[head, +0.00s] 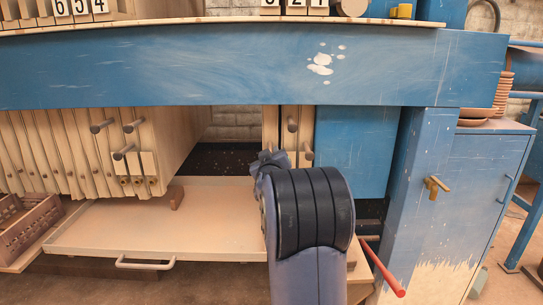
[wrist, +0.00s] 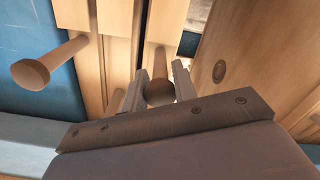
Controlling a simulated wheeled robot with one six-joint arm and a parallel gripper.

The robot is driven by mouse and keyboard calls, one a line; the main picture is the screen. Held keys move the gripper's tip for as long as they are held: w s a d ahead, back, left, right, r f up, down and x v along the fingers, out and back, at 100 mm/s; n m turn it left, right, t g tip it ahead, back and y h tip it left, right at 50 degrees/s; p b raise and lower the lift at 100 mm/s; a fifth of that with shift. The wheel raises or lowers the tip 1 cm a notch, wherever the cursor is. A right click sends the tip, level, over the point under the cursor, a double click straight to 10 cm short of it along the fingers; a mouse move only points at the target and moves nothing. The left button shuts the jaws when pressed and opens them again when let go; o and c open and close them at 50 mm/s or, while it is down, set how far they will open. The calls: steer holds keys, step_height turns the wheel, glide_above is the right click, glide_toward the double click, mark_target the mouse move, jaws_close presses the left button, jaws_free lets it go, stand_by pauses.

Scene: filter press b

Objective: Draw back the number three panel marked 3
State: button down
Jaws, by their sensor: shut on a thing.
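Pale wooden panels (head: 270,125) hang on edge below the blue beam, right of a dark gap. Number tiles (head: 294,5), cut off by the top edge and seeming to read 3, 2, 1, sit above them. In the wrist view my gripper (wrist: 159,82) is shut on a round wooden peg handle (wrist: 158,92), which stands out from a panel edge. I cannot read a number on that panel. Another peg (wrist: 45,68) sticks out to the left, clear of the fingers. In the head view my arm hides the fingers and the held peg.
A left stack of panels (head: 60,150) with pegs hangs under tiles 6, 5, 4 (head: 80,8). A wide tray (head: 160,225) lies below. The blue beam (head: 250,65) runs overhead. A blue cabinet (head: 465,190) and a red-ended lever (head: 385,270) are at right.

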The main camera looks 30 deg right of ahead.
steer(key=shift+s+d, duration=0.1)
steer(key=shift+d, duration=0.1)
steer(key=c, duration=1.1)
jaws_free()
steer(key=shift+a, duration=0.1)
steer(key=b+v, duration=0.1)
steer(key=v, duration=0.9)
steer(key=shift+s+a, duration=0.2)
steer(key=shift+s, duration=0.1)
steer(key=shift+d, duration=0.1)
